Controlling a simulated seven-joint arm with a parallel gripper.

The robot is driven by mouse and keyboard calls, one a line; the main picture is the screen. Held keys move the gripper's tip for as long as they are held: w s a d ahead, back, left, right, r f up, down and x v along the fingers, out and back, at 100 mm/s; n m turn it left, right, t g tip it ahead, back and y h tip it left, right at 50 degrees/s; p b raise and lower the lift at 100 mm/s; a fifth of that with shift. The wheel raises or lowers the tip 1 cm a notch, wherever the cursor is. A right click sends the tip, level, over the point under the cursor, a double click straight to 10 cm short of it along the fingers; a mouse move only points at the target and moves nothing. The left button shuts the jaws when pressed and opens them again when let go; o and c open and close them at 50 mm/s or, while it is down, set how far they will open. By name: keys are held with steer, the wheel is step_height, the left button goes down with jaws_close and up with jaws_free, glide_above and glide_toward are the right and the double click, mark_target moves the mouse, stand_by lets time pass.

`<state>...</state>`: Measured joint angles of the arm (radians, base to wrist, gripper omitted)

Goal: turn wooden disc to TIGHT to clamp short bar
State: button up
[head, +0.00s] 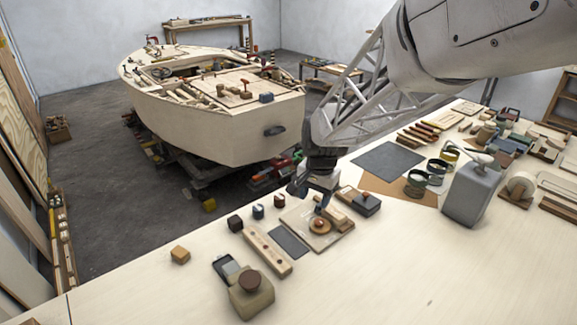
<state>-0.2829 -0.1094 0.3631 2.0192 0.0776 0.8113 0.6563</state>
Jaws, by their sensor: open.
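The wooden disc (320,226), round and reddish-brown with a small knob-like centre, sits on a pale wooden board (301,241) on the workbench. My gripper (316,203) is open, just above and behind the disc in this view; I cannot tell whether a finger touches it. A light wooden piece (336,214) lies beside the disc on the same board and may be the short bar. The TIGHT marking is too small to read here. The gripper body hides part of the board's far side.
A dark flat pad (288,239) and a long wooden strip with holes (266,250) lie left of the board. A dark box (366,204) stands close to its right. A grey canister (470,194) stands farther right. The front of the bench is mostly clear.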

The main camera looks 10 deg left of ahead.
steer(key=w+a+r+m+t+y, duration=0.2)
steer(key=a+m+t, duration=0.5)
steer(key=m, duration=0.9)
steer(key=shift+w+a+r+t+y, duration=0.2)
steer(key=shift+a+r+t+y, duration=0.2)
steer(key=shift+a+r+y, duration=0.55)
steer(key=shift+d+r+h, duration=0.2)
steer(key=shift+h, duration=0.05)
